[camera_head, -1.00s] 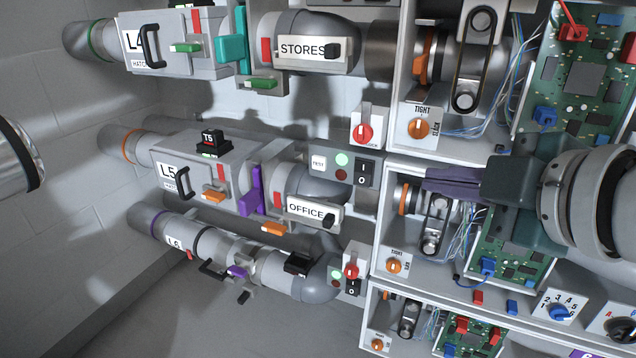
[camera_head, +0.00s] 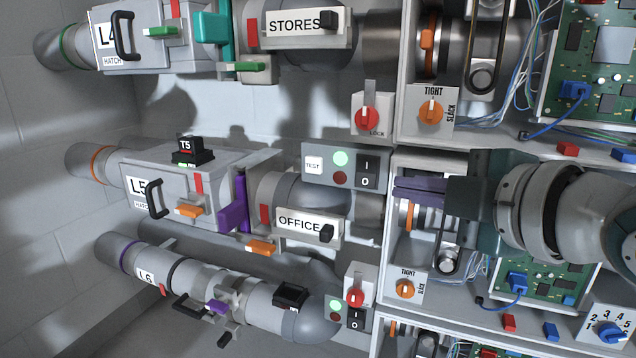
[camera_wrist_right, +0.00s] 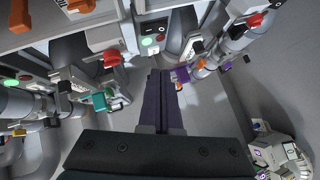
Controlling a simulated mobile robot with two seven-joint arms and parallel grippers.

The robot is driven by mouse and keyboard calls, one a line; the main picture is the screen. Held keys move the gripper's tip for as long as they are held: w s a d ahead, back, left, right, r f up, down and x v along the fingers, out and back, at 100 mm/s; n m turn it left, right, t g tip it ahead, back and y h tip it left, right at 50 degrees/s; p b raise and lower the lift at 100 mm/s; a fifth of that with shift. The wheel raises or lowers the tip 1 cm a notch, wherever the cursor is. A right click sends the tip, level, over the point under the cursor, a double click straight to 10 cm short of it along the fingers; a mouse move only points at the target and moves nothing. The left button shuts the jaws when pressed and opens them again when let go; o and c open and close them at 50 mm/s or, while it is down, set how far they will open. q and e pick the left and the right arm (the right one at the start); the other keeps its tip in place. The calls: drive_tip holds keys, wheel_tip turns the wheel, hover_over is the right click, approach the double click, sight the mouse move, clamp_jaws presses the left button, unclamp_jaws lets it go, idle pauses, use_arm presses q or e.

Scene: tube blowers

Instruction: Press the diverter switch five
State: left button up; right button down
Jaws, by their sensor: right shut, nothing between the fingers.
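The L5 line has a grey panel with a TEST label (camera_head: 313,165), a lit green lamp, a dark red lamp and a black I/O rocker switch (camera_head: 366,173). No visible label names it diverter switch five. A black T5 block (camera_head: 192,150) sits on the L5 hatch box (camera_head: 165,180). My right gripper (camera_head: 397,186) is shut and empty, just right of the panel and apart from the rocker in the picture; depth is hard to judge. Its purple-grey fingers also show in the wrist view (camera_wrist_right: 160,76), below a panel with lamps (camera_wrist_right: 152,28). My left gripper is out of view.
A red LOCK knob (camera_head: 367,118) stands above the panel. The OFFICE plate (camera_head: 300,222) is below it. Cabinet walls and an orange TIGHT/SLACK knob (camera_head: 431,111) are close to my right arm. The L6 line has another rocker switch (camera_head: 356,319).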

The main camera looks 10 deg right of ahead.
drive_tip(key=b, duration=0.5)
approach(356, 181)
drive_tip(key=w+a, duration=0.2)
drive_tip(key=a, duration=0.1)
drive_tip(key=w, duration=0.1)
drive_tip(key=w+d+f+b, duration=0.1)
drive_tip(key=w+b, duration=0.1)
drive_tip(key=shift+w+d+f, duration=0.25)
drive_tip(key=shift+d, duration=0.15)
